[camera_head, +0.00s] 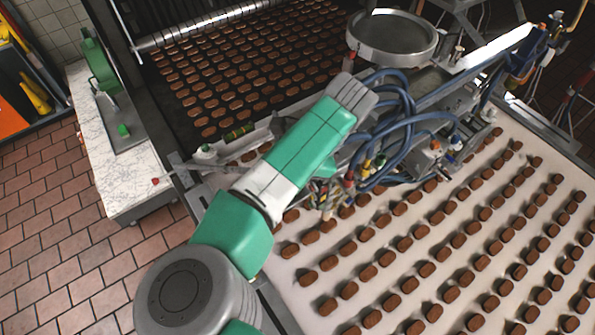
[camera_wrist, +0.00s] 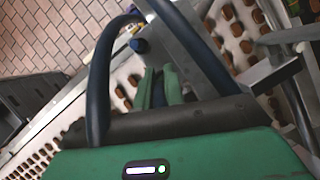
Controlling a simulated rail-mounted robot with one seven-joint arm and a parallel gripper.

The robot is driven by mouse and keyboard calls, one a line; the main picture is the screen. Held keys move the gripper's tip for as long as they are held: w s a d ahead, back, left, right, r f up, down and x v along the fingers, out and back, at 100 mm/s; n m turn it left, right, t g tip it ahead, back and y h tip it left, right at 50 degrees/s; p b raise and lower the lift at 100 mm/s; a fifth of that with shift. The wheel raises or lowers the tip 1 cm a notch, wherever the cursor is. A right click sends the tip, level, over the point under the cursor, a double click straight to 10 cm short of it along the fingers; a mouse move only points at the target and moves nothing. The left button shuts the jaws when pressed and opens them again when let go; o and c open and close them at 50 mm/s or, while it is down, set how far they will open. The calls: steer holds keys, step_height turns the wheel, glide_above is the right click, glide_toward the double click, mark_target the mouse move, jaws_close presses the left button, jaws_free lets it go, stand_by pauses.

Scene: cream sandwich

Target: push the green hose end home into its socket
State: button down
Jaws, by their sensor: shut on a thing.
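My gripper (camera_wrist: 160,75) shows in the wrist view beyond its dark-edged green body. Its two green fingers are close together, with a dark blue hose piece (camera_wrist: 158,95) between them. This looks like the gripped hose end, but its green marking cannot be made out. In the head view my green and white arm reaches over the conveyor to the hose cluster, and it hides the gripper. Coloured fittings (camera_head: 378,165) hang below the blue hoses there. I cannot tell which one is the green socket, or whether the hose end touches it.
Thick blue hoses (camera_head: 402,120) loop close to the gripper, and one (camera_wrist: 100,75) arches across the wrist view. A metal beam (camera_wrist: 190,45) crosses nearby. A round metal hopper (camera_head: 392,38) stands behind. Rows of brown biscuits cover the pale belt (camera_head: 375,285). A marble counter (camera_head: 108,165) stands left.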

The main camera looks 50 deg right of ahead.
steer(key=shift+f, duration=0.6)
steer(key=c, duration=1.4)
jaws_free()
steer(key=b+v, duration=0.1)
steer(key=v, duration=0.7)
steer(key=shift+s+a+f, duration=0.1)
steer(key=shift+f, duration=0.05)
